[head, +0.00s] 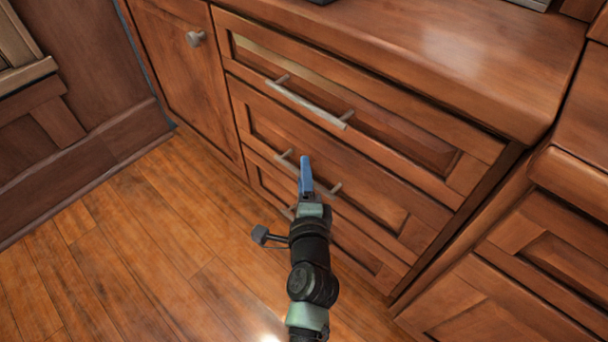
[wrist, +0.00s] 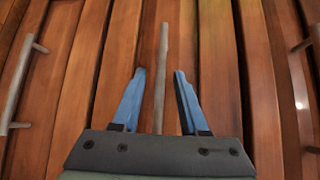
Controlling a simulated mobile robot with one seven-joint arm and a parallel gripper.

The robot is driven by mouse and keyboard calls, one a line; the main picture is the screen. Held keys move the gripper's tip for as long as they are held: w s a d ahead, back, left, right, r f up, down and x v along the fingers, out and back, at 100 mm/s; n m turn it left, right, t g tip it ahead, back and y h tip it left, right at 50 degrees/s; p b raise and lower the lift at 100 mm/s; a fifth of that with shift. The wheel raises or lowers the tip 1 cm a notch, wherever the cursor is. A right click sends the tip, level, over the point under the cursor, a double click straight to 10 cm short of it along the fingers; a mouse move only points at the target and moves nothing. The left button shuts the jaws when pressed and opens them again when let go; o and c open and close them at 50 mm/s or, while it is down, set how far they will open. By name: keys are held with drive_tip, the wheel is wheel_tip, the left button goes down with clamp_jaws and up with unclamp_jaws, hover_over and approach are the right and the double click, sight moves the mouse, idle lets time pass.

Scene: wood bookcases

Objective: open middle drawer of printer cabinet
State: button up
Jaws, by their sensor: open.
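The printer cabinet has a stack of three wood drawers. The middle drawer (head: 380,198) is flush with the cabinet front. Its metal bar handle (head: 284,158) is partly hidden behind my gripper (head: 305,165) in the head view. My gripper has two blue fingers and is open at this drawer front. In the wrist view, the middle handle (wrist: 163,65) runs lengthwise between the spread fingertips of my gripper (wrist: 160,73), with a gap on each side. I cannot tell how deep the bar sits between the fingers.
The top drawer handle (head: 308,103) is above my gripper, and the bottom drawer handle (head: 289,213) is below, partly covered by my arm. A cabinet door with a round knob (head: 195,38) is at left. More drawers (head: 545,255) stand at right. The wood floor (head: 130,255) is clear.

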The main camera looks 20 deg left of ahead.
clamp_jaws()
idle(1.4)
